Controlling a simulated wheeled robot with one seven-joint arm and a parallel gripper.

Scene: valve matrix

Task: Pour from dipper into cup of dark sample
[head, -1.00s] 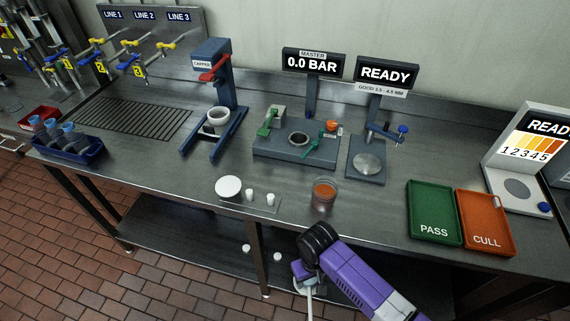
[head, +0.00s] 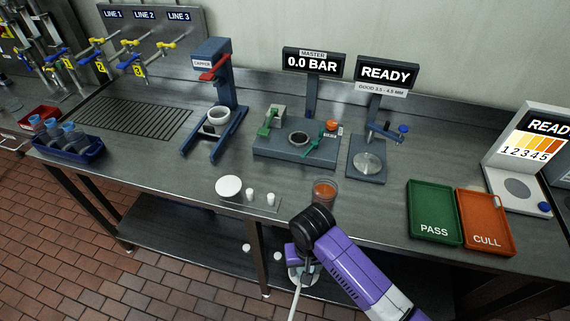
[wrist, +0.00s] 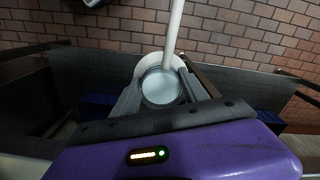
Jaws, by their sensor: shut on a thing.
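A clear cup of brownish-orange liquid (head: 324,193) stands upright near the front edge of the bench; it is the only filled cup I make out there. My gripper (wrist: 163,92) is shut on the dipper (wrist: 162,86), which has a round pale bowl and a long white handle (wrist: 174,32). In the head view my gripper (head: 302,268) hangs in front of the bench, below its top and below the cup. The dipper's handle (head: 297,298) points down there. My arm partly hides the bowl, and I cannot tell what it contains.
Left of the cup, a white disc (head: 229,187) and small white pieces (head: 260,196) lie at the bench edge. The green PASS tray (head: 434,214) and orange CULL tray (head: 484,220) are to the right. A grey fixture (head: 294,148) stands behind the cup.

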